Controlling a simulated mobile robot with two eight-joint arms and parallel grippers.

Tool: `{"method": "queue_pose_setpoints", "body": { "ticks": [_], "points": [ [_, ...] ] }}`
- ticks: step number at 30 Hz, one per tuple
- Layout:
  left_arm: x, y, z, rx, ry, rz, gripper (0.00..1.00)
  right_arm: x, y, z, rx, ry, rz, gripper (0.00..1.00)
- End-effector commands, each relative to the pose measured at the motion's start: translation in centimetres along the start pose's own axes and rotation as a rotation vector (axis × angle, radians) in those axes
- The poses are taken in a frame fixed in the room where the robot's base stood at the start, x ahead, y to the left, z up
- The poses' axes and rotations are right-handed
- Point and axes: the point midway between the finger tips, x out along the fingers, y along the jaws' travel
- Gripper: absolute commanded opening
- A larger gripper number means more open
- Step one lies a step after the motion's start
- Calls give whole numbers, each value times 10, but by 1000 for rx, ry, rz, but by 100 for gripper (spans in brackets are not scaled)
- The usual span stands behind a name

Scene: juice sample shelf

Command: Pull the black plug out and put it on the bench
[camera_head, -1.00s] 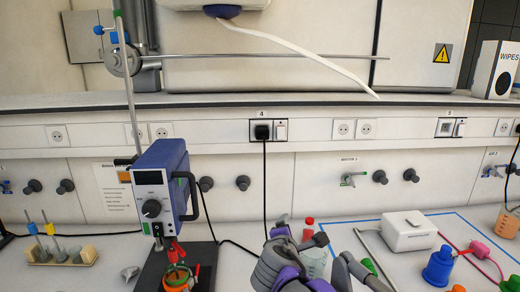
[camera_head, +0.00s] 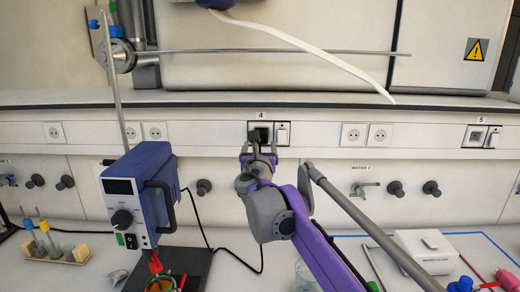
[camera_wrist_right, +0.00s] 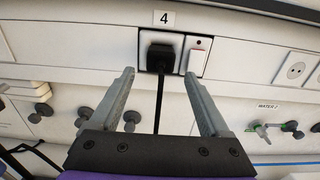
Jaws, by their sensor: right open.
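The black plug (camera_wrist_right: 160,57) sits in the wall socket under the label 4, with its cable hanging straight down between my right gripper's fingers. In the head view the black plug (camera_head: 259,134) is partly hidden behind my right gripper (camera_head: 258,150). In the right wrist view my right gripper (camera_wrist_right: 158,85) is open, its fingers on either side below the plug and apart from it. The bench (camera_head: 225,265) is below, pale and partly bare. My left gripper is not in view.
A switch (camera_head: 282,134) is right beside the plug's socket. A blue stirrer unit (camera_head: 142,195) on a stand is to the left, its rod rising in front of the wall. A white box (camera_head: 425,250) and gas taps (camera_head: 396,188) are to the right.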

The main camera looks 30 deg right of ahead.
Motion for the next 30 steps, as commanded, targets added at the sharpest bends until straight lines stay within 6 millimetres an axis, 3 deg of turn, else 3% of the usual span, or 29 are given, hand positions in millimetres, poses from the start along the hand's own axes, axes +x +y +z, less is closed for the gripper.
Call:
{"method": "queue_pose_setpoints", "body": {
  "ticks": [9, 15, 29, 30],
  "points": [
    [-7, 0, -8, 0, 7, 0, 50, 47, -1, 3, 3, -1, -2, 80],
    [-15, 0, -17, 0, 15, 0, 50, 67, -1, 3, 5, -1, -2, 80],
    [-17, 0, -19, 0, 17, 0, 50, 76, -1, 0, 4, 1, -1, 80],
    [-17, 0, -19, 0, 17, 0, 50, 76, -1, 0, 4, 1, -1, 75]
  ]
}}
